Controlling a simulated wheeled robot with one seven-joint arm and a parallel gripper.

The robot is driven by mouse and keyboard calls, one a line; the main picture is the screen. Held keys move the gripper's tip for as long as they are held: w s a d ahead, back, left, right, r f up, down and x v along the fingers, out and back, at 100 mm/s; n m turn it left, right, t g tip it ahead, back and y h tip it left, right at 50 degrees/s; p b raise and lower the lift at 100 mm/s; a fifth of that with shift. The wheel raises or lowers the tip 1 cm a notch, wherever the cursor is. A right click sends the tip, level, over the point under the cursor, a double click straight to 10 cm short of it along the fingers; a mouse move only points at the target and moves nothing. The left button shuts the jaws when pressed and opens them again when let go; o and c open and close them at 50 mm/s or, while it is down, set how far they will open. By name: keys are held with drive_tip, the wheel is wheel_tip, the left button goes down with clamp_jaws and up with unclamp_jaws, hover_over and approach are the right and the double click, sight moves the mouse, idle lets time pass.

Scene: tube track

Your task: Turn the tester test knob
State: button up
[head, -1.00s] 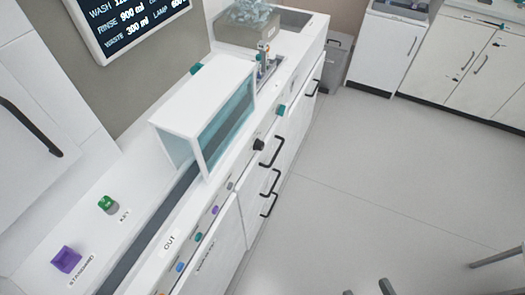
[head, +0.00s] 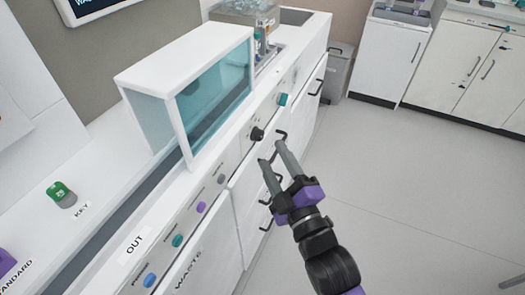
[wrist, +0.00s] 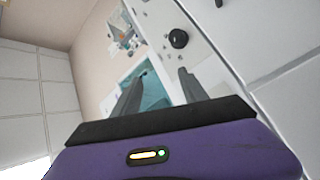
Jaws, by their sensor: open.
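The black test knob (head: 257,134) sticks out from the white front panel of the counter, below the glass-fronted white box. It also shows in the wrist view (wrist: 179,39), beyond my fingers and to the right. My gripper (head: 272,161) is open and empty, with grey fingers and a purple body. In the head view its fingertips are just below and to the right of the knob and appear apart from it. In the wrist view the two fingers (wrist: 158,86) are spread, with nothing between them close up.
A teal knob (head: 283,99) sits farther along the panel, and coloured buttons (head: 177,240) run along the near part. Black drawer handles (head: 281,136) stick out near my gripper. The white box with teal glass (head: 215,95) stands on the counter. The floor at right is clear.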

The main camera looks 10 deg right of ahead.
sight(261, 138)
drive_tip(key=shift+w+a+f+n+g+h, duration=0.2)
drive_tip(key=shift+w+f+n, duration=0.65)
drive_tip(key=shift+w, duration=0.95)
drive_tip(key=shift+w+a+f+n+g+h, duration=0.2)
drive_tip(key=shift+w+f+n, duration=0.6)
drive_tip(key=shift+w, duration=1.05)
drive_tip(key=shift+w+f+n+g+h, duration=0.1)
drive_tip(key=shift+w+f+n+g, duration=0.35)
drive_tip(key=shift+w+n, duration=1)
drive_tip(key=shift+w+m, duration=0.35)
drive_tip(key=shift+m, duration=0.05)
